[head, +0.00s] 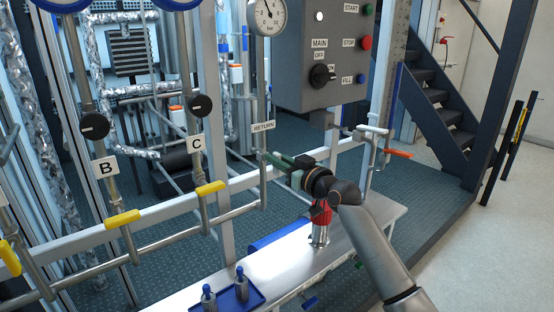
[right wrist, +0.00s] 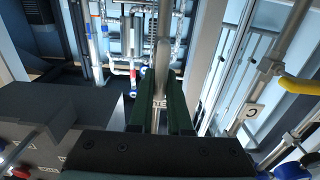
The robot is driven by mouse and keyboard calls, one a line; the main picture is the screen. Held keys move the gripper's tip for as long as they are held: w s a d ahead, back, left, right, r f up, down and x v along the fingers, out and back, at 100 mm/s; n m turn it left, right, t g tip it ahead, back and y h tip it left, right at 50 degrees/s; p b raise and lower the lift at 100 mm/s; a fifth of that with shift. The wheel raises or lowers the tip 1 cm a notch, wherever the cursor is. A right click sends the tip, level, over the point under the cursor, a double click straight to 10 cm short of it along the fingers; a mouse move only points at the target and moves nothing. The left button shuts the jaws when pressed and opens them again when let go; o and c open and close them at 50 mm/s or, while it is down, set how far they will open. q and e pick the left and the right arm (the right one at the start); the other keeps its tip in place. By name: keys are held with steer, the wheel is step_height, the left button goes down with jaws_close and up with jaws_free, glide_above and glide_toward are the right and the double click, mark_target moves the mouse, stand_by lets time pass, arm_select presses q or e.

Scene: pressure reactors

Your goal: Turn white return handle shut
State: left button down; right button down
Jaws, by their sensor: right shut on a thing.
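The white return handle (right wrist: 162,62) shows in the right wrist view as a pale bar between my green fingers. In the head view it is mostly hidden by my right gripper (head: 276,161), which is at the return pipe just below the RETURN label (head: 263,127). My right gripper also shows in the right wrist view (right wrist: 161,105), shut on the handle. The handle's exact angle to the pipe is hard to tell. My left gripper is not in view.
Yellow handles (head: 210,188) sit on the pipes left of the return pipe. A grey control box (head: 322,55) hangs above right of my gripper. Below is a metal bench (head: 365,222) with a blue tray (head: 226,300) and a red-topped cylinder (head: 320,225).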

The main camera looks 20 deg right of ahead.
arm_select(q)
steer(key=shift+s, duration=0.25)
arm_select(e)
steer(key=shift+d+m+p, duration=0.1)
steer(key=shift+m+p, duration=0.7)
steer(key=shift+m, duration=0.1)
steer(key=m, duration=0.1)
steer(key=m+p, duration=0.1)
steer(key=shift+w+d+m+p, duration=0.1)
steer(key=shift+d+m+p, duration=0.1)
steer(key=shift+m+p, duration=0.1)
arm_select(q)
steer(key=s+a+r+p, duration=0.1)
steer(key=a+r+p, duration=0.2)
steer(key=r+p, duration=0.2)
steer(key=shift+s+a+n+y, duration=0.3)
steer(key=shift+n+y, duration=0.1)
arm_select(e)
steer(key=shift+w+d+f+m, duration=0.15)
steer(key=shift+f+m, duration=0.1)
steer(key=shift+m, duration=2)
steer(key=shift+s+d+f+m, duration=0.15)
steer(key=shift+f+m, duration=0.15)
steer(key=shift+m, duration=2)
steer(key=shift+w+d+f+m, duration=0.15)
steer(key=shift+f+m, duration=0.1)
steer(key=shift+m, duration=2)
